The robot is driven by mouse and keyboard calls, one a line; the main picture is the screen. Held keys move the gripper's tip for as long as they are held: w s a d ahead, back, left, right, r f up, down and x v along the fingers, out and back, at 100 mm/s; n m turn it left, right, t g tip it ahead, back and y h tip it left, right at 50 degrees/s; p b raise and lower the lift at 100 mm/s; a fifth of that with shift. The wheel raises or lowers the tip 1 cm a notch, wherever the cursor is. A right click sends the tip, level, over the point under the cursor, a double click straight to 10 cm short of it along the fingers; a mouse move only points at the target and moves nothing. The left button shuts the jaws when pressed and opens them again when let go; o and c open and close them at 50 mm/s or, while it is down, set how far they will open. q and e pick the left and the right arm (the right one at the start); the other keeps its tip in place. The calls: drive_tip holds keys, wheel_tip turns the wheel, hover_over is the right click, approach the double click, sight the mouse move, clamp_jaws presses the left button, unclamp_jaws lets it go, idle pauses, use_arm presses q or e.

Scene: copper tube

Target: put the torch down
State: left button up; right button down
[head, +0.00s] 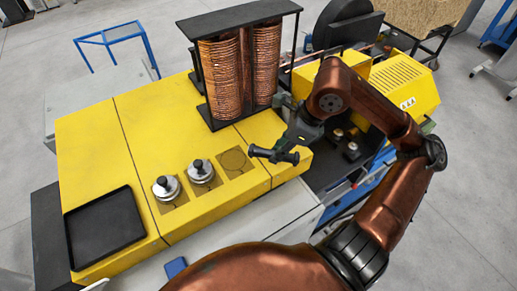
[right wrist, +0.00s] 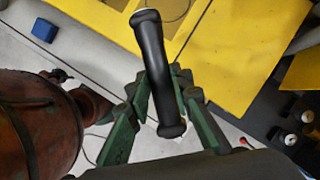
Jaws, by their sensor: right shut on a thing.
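The torch (head: 274,154) is a black, handle-shaped thing with thicker ends. My right gripper (head: 294,141) is shut on it and holds it over the front right part of the yellow bench top (head: 130,130). In the right wrist view the torch (right wrist: 153,55) sits between the green fingers of my right gripper (right wrist: 163,100), sticking out well past them. Its near end lies close to the palm. Whether the torch touches the bench is not clear. My left gripper is not in view.
Two silver round pieces with black knobs (head: 166,188) sit in square recesses, beside a square with a circle outline (head: 234,160). A black tray (head: 105,228) lies at the left. Copper coils (head: 240,65) stand behind. A blue block (right wrist: 44,30) lies on the pale surface.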

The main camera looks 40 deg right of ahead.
drive_tip(key=w+f+p, duration=0.1)
drive_tip(key=w+f, duration=0.1)
drive_tip(key=w+d+f, duration=0.1)
drive_tip(key=w+f, duration=0.1)
drive_tip(key=w, duration=0.1)
drive_tip(key=w+d+f+p, duration=0.1)
drive_tip(key=w+f, duration=0.1)
drive_tip(key=w, duration=0.1)
drive_tip(key=shift+d+f+p, duration=0.2)
drive_tip(key=shift+f+p, duration=0.05)
drive_tip(key=shift+p, duration=0.05)
drive_tip(key=shift+w+f, duration=0.3)
drive_tip(key=shift+f, duration=0.2)
wheel_tip(320, 180, down, 3)
drive_tip(key=shift+w+d+f+p, duration=0.1)
drive_tip(key=shift+p, duration=0.9)
drive_tip(key=shift+f, duration=0.1)
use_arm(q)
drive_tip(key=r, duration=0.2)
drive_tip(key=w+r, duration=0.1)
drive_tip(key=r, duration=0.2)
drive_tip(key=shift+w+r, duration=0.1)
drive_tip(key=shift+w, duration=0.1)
use_arm(e)
drive_tip(key=shift+f, duration=0.1)
